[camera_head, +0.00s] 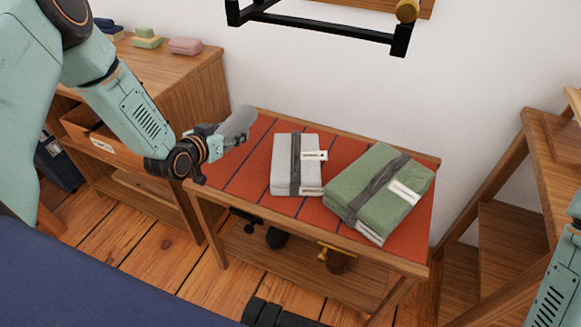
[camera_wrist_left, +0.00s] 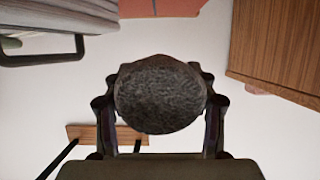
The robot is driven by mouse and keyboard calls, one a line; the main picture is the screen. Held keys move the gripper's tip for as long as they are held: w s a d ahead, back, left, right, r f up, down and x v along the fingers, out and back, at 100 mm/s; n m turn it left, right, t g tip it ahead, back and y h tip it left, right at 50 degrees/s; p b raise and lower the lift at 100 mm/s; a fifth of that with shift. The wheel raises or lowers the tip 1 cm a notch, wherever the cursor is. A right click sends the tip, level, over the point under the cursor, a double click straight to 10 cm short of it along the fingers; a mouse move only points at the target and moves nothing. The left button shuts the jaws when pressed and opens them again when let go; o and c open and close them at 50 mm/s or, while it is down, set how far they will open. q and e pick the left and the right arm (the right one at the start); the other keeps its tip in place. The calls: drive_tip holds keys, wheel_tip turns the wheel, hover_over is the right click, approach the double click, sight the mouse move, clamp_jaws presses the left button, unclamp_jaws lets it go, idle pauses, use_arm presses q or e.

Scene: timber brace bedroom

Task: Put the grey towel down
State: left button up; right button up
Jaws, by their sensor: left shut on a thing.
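The grey towel (camera_head: 241,121) is a rolled, rounded bundle held in my left gripper (camera_head: 223,138), above the left end of the low table. In the left wrist view the dark, textured end of the towel (camera_wrist_left: 160,95) fills the space between the two fingers, and my left gripper (camera_wrist_left: 158,112) is shut on it. It appears raised clear of the red table top (camera_head: 262,140). My right gripper is outside the views; only part of my right arm shows at the right edge.
On the table lie a light grey folded bundle (camera_head: 283,160) and a green folded bundle (camera_head: 357,171), both banded and labelled. The red left end is bare. A wooden dresser (camera_head: 190,75) stands left, wooden shelving (camera_head: 490,215) right. A black wall rail (camera_head: 320,30) hangs above.

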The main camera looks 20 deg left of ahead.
sight(237, 167)
use_arm(q)
wheel_tip(237, 167, down, 10)
drive_tip(key=b, duration=0.5)
drive_tip(key=shift+d, duration=0.1)
drive_tip(key=shift+r, duration=0.1)
drive_tip(key=shift+f, duration=0.2)
drive_tip(key=o, duration=1.1)
drive_tip(key=shift+o, duration=1.1)
